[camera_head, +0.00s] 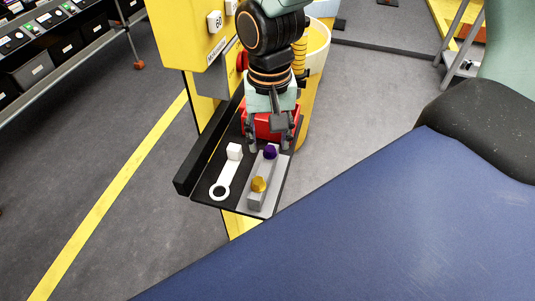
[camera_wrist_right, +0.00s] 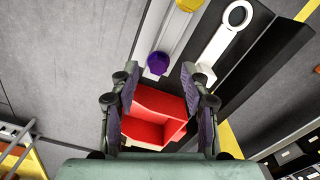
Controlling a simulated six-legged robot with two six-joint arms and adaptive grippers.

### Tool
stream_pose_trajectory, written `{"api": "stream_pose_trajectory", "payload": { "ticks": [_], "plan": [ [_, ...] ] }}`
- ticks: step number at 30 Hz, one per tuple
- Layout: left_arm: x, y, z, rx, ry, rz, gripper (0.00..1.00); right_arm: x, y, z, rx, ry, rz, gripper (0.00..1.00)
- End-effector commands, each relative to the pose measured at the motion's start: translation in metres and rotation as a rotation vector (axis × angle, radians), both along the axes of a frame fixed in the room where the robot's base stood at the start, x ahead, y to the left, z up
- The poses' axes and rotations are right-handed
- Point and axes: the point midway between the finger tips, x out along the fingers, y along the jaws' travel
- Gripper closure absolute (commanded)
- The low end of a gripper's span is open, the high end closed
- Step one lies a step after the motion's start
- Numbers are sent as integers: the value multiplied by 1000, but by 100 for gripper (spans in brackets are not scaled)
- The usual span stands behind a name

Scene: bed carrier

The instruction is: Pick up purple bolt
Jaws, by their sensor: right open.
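The purple bolt (camera_head: 270,152) stands at the far end of a light grey block (camera_head: 254,200) on a black tray. A gold bolt (camera_head: 259,184) stands at the block's near end. In the right wrist view the purple bolt (camera_wrist_right: 158,63) shows just past the gap between the open fingertips (camera_wrist_right: 159,80); nothing is held. I cannot tell the exact height gap. My left gripper is not in view.
A red bin (camera_wrist_right: 152,115) sits close behind the purple bolt. A yellow post (camera_head: 185,35) rises behind, and a blue bed (camera_head: 370,235) fills the lower right.

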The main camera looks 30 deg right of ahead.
Motion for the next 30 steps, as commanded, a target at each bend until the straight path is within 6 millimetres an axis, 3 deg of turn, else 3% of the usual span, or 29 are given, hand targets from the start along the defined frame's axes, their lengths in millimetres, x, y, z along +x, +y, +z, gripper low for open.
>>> {"api": "stream_pose_trajectory", "payload": {
  "ticks": [4, 13, 30],
  "plan": [
    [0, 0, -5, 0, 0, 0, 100, 1, 0, -17, 2, 1, 0, 54],
    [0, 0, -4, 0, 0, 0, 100, 4, 0, -19, 1, -2, 0, 54],
    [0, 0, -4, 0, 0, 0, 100, 5, 0, -19, 1, 0, 0, 100]
  ]
}}
